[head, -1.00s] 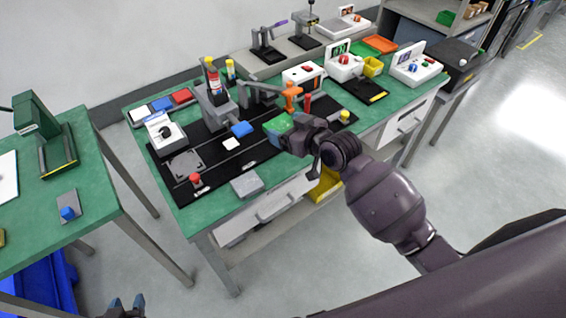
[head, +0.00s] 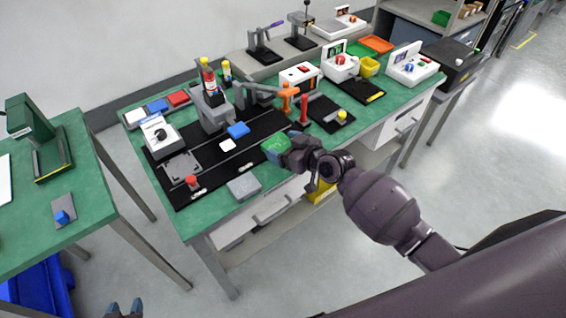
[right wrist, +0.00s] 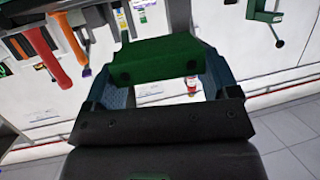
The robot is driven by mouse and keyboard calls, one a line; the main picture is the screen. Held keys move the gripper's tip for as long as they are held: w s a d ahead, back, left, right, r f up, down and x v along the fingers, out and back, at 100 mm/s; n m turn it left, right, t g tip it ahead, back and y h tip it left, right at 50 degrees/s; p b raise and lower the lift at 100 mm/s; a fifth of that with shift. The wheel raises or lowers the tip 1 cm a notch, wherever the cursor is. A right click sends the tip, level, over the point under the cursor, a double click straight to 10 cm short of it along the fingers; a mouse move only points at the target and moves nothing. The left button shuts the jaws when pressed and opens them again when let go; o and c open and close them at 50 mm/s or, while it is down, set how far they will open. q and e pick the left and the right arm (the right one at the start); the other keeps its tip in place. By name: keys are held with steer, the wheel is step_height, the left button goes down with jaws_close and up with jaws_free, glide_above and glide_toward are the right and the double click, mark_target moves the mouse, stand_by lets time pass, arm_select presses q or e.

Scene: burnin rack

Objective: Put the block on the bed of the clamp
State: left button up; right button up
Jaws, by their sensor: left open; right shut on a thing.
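The green block (head: 275,148) is held in my right gripper (head: 284,150), over the front part of the black mat on the green bench. In the right wrist view the green block (right wrist: 155,58) sits between the two fingers (right wrist: 160,76). A toggle clamp with an orange handle (head: 288,95) and a red upright handle (head: 304,111) stands behind and to the right of the block. The clamp's bed cannot be made out clearly. The orange handle (right wrist: 44,54) also shows in the right wrist view. My left gripper (head: 125,309) is open and empty at the bottom edge, away from the bench.
A grey block (head: 243,188) lies near the bench's front edge. A blue block (head: 238,130), a white piece (head: 227,145) and a red knob (head: 192,181) are on the black mat (head: 205,190).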

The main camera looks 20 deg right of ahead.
step_height(320, 180, down, 6)
steer(key=shift+r+b, duration=0.25)
steer(key=shift+b, duration=0.5)
steer(key=shift+f, duration=0.35)
steer(key=shift+c, duration=1)
steer(key=o, duration=0.8)
steer(key=shift+s+f, duration=0.1)
steer(key=shift+o, duration=1.1)
arm_select(q)
steer(key=shift+s+f, duration=0.2)
steer(key=shift+f, duration=0.45)
steer(key=shift+s+f, duration=0.15)
steer(key=shift+f, duration=0.45)
arm_select(e)
steer(key=shift+o, duration=0.3)
